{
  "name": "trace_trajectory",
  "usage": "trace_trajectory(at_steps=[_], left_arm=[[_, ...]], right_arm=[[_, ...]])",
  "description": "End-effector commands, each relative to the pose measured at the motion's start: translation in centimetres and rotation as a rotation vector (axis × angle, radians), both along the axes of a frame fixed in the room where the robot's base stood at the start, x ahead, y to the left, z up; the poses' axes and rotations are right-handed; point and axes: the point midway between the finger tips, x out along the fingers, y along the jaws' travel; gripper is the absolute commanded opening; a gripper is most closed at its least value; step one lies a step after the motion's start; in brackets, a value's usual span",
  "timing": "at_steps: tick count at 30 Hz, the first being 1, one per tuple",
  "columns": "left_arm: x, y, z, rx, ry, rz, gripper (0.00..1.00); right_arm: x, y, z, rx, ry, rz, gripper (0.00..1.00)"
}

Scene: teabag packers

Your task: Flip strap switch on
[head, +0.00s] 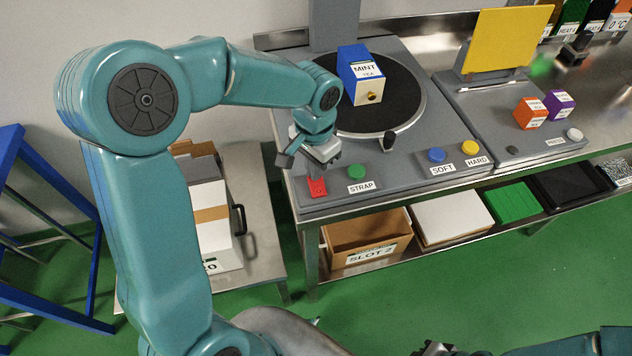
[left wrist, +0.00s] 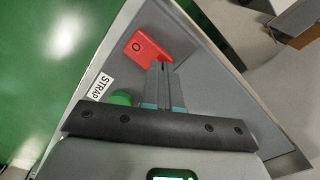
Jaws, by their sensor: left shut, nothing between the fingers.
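The red strap switch (head: 317,187) sits at the left front corner of the grey machine, left of a green button (head: 357,172) and the STRAP label (head: 361,187). In the left wrist view the switch (left wrist: 146,46) shows a ring-shaped mark on its face. My left gripper (head: 314,170) is just above and behind the switch, fingers pointing down. In the left wrist view its fingertips (left wrist: 160,66) are together and empty, close beside the switch's edge; I cannot tell whether they touch it. A dark part at the head view's bottom edge may be my right gripper; its fingers are not clear.
A blue and white MINT tea box (head: 367,76) stands on the black turntable (head: 405,110). Blue SOFT (head: 437,155) and yellow HARD (head: 470,147) buttons line the front edge. A cardboard box (head: 365,236) stands on the lower shelf. White boxes (head: 208,205) stand on the left side table.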

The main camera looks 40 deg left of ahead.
Motion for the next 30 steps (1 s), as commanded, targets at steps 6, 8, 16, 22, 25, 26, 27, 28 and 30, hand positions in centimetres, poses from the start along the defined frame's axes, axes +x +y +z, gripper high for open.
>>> trace_trajectory(at_steps=[6,8,16,22,25,26,27,28,30], left_arm=[[-0.1,0.0,-0.5,0.0,0.003,0.0,0.0],[-0.1,0.0,-0.6,0.0,0.003,0.0,0.0],[-0.1,0.0,-0.2,0.0,0.005,0.0,0.0],[-0.1,0.0,1.7,0.0,0.003,0.0,0.0],[-0.1,0.0,2.6,-0.001,0.002,0.0,0.0],[0.0,0.0,2.9,-0.001,0.002,0.0,0.0],[0.0,0.0,3.3,-0.001,0.001,0.0,0.0],[0.0,0.0,3.5,-0.001,0.001,0.0,0.0],[0.0,0.0,4.1,-0.001,0.001,0.0,0.0]], right_arm=[[0.0,0.0,-0.4,0.0,0.0,0.0,0.0],[0.0,0.0,-0.4,0.0,0.0,0.0,0.0],[0.0,0.0,0.0,0.0,0.0,0.0,0.0],[0.0,0.0,1.4,0.0,0.0,0.0,0.0],[0.0,0.0,2.1,0.0,0.0,0.0,0.0],[0.0,0.0,2.3,0.0,0.0,0.0,0.0],[0.0,0.0,2.6,0.0,0.0,0.0,0.0],[0.0,0.0,2.8,0.0,0.0,0.0,0.0],[0.0,0.0,3.3,0.0,0.0,0.0,0.0]])
